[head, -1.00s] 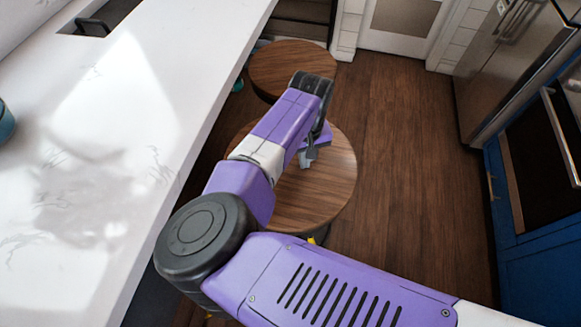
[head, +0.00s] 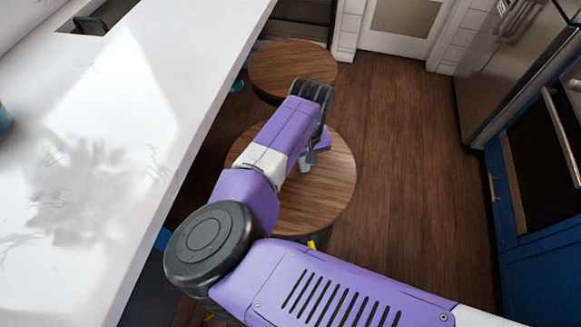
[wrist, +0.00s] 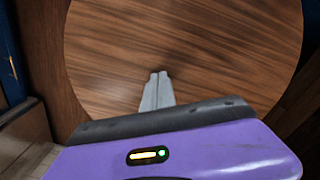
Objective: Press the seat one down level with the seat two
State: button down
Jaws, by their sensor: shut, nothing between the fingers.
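Two round wooden stool seats stand beside the white counter in the head view. The nearer seat (head: 328,190) is below my gripper, and my arm hides its left part. It fills much of the wrist view (wrist: 185,45). The farther seat (head: 290,62) is at the back, clear of my gripper. No label shows which is seat one. My gripper (head: 305,168) is shut and empty, pointing down at the nearer seat. Its closed fingertips (wrist: 158,76) lie over the seat's grain in the wrist view. I cannot tell whether they touch the wood.
The white counter (head: 95,190) runs along the left, with a sink (head: 95,20) at its far end. A steel fridge (head: 505,65) and blue cabinets with an oven (head: 540,140) stand on the right. The wooden floor (head: 420,180) between is clear.

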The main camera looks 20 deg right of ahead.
jog(key=shift+f+b, duration=2.1)
jog(key=shift+f, duration=2.25)
jog(key=shift+r, duration=0.1)
notch_tip(320, 180, up, 7)
jog(key=p, duration=0.7)
jog(key=shift+p, duration=0.4)
